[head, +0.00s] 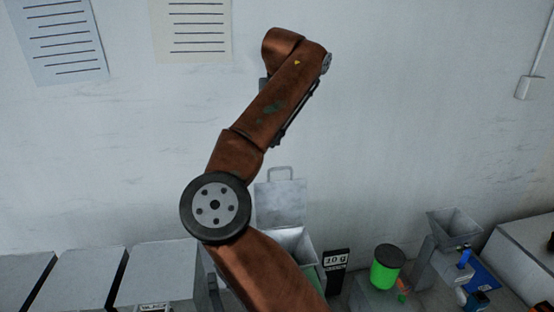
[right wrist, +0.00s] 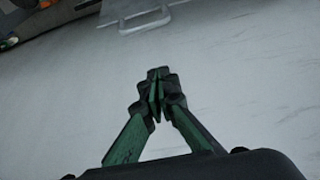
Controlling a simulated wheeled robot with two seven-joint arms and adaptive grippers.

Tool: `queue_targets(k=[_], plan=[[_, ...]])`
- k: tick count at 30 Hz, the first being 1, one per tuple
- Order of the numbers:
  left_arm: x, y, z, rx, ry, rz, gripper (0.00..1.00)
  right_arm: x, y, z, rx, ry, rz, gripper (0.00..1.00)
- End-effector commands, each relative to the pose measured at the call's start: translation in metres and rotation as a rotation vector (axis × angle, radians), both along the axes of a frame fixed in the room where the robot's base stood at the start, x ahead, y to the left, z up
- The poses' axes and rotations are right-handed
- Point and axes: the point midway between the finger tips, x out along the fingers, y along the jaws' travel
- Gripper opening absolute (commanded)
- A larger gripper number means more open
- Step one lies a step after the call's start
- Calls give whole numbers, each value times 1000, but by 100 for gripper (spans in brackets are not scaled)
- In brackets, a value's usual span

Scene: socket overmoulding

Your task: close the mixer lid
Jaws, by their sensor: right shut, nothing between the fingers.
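The mixer is a grey open-topped box (head: 296,243) at the lower middle of the head view, partly hidden by my brown arm. Its lid (head: 281,204) stands upright against the wall side, open, with a loop handle on its top edge. The lid's handle also seems to show at the top of the right wrist view (right wrist: 146,20). My right gripper (right wrist: 156,99) is shut and empty, with its fingertips together, in front of the pale wall and apart from the handle. In the head view its fingers are not visible. My left gripper is not in view.
A black "10 g" sign (head: 336,260) and a green container with a black top (head: 384,275) stand right of the mixer. A grey hopper machine (head: 454,226) is farther right. Grey boxes (head: 160,271) line the lower left.

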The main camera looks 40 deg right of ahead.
Motion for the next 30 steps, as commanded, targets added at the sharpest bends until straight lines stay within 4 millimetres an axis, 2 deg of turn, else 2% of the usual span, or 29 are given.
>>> queue_targets(k=[3, 10, 19, 30], plan=[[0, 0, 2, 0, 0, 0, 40, 7, -4, -25, 0, 3, -2, 0], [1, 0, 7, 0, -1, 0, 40, 20, -12, -69, 0, 3, -2, 0], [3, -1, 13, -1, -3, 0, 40, -10, 5, -65, -3, 1, -1, 0], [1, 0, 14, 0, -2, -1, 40, -15, 7, -67, -4, 2, 0, 0]])
